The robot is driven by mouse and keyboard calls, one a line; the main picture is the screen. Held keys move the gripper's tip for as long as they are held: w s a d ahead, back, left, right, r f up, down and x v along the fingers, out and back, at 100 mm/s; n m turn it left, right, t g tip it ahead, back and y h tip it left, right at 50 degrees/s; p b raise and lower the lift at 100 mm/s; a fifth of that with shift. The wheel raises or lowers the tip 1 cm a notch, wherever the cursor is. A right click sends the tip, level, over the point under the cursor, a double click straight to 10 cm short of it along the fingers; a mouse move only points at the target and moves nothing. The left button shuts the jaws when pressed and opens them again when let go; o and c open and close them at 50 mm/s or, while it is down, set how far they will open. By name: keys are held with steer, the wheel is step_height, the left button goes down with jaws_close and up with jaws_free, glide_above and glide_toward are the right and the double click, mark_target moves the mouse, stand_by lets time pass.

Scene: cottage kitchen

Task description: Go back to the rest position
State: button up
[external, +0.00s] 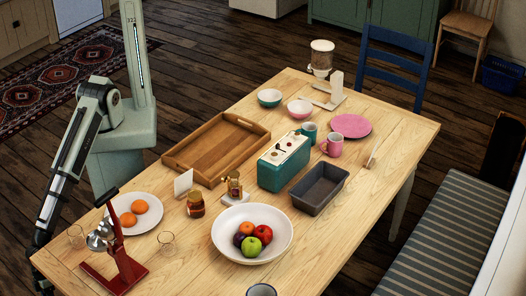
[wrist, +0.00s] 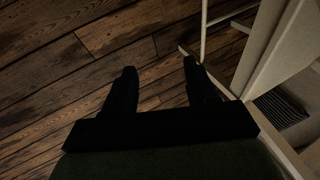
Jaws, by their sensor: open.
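My gripper (wrist: 161,82) shows in the wrist view as two dark fingers, apart, with nothing between them and bare floor beyond. In the external view my arm folds down at the left, beside the table's near left corner. Its lower end is dark there, and the fingers are hard to make out. The wooden table (external: 323,252) stands to the right of my arm. In the wrist view a pale table part runs down the right side, close to the right finger.
A red juicer (external: 121,262) and a plate (external: 150,218) with two oranges stand near my arm. A fruit bowl (external: 281,244), wooden tray (external: 174,160), teal toaster (external: 284,165) and dark loaf pan (external: 320,192) are farther along. Dark floor (external: 200,62) lies open behind.

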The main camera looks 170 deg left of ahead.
steer(key=s+a+f+m+g+y, duration=0.1)
steer(key=s+a+f+g, duration=0.1)
steer(key=s+a+f, duration=0.3)
steer(key=s+a+f+g+y, duration=0.1)
steer(key=s+a+g+y, duration=0.1)
steer(key=s+a, duration=0.35)
steer(key=s+a+f+m+g+y, duration=0.1)
steer(key=s+a+f+g, duration=0.15)
steer(key=s, duration=0.55)
steer(key=s+a+r+n+g+h, duration=0.2)
steer(key=s+a+n, duration=0.4)
steer(key=s, duration=0.4)
steer(key=s+a+r+n+g+h, duration=0.2)
steer(key=s+a+n, duration=0.4)
steer(key=s, duration=0.5)
steer(key=shift+a+r+g+h, duration=0.3)
steer(key=shift+a+g, duration=0.45)
steer(key=shift+a, duration=0.25)
steer(key=shift+c, duration=0.4)
